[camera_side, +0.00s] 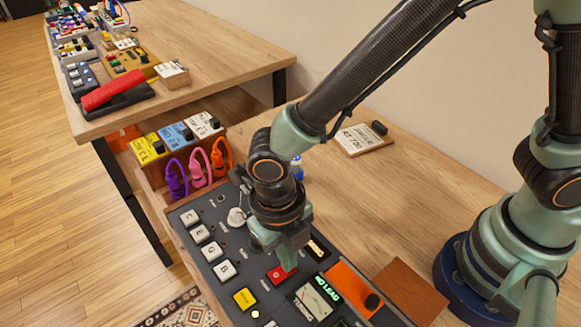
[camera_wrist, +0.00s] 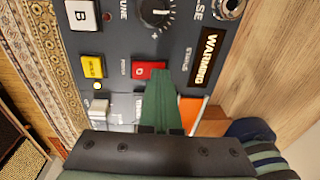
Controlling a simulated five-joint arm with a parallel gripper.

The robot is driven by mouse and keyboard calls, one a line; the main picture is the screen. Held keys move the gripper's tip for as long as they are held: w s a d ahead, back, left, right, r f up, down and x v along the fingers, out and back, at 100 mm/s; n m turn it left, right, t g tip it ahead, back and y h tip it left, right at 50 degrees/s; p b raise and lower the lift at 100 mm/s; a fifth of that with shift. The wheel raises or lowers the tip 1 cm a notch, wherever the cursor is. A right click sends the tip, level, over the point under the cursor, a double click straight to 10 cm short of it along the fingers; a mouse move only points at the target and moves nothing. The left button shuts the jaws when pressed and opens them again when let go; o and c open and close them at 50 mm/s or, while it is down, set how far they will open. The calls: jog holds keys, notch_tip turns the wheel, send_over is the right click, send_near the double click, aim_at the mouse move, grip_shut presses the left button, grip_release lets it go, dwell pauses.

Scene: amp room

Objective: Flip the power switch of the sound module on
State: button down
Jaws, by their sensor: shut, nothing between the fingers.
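The sound module (camera_side: 238,243) is a dark grey panel with white, yellow and red controls. Its red power switch (camera_side: 281,274) has a pale mark and sits near the panel's middle; it also shows in the wrist view (camera_wrist: 142,70), beside small lettering that seems to read POWER. My gripper (camera_side: 289,264) is shut and empty, pointing down at the switch. In the wrist view its green fingers (camera_wrist: 159,78) cover the switch's right part. I cannot tell whether the tip touches it. A status display (camera_wrist: 206,56) reads WARMING.
White keys (camera_side: 197,233), a yellow button (camera_side: 245,298) and a meter (camera_side: 318,298) surround the switch. Purple, pink and orange plugs (camera_side: 200,170) stand behind the panel. An orange block (camera_side: 352,287) lies right of it. The wooden table's right part is mostly clear.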

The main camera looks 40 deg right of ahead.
jog(key=shift+d+f, duration=0.5)
jog(key=shift+f, duration=0.05)
jog(key=shift+a+r, duration=0.2)
jog(key=shift+a, duration=0.55)
jog(key=shift+s+a+r, duration=0.1)
jog(key=shift+r, duration=0.1)
notch_tip(320, 180, up, 14)
jog(key=d, duration=0.3)
jog(key=w+d+r+m+t, duration=0.2)
jog(key=d+m, duration=0.6)
jog(key=m, duration=0.4)
jog(key=w+d+r+m+t, duration=0.1)
jog(key=d+m+t, duration=0.1)
jog(key=d+m, duration=0.6)
jog(key=w+d+r+m+t, duration=0.2)
jog(key=d+m, duration=0.6)
jog(key=m, duration=0.8)
jog(key=shift+w+d+r+y, duration=0.2)
jog(key=shift+w+r+y, duration=0.1)
jog(key=shift+w+y, duration=0.1)
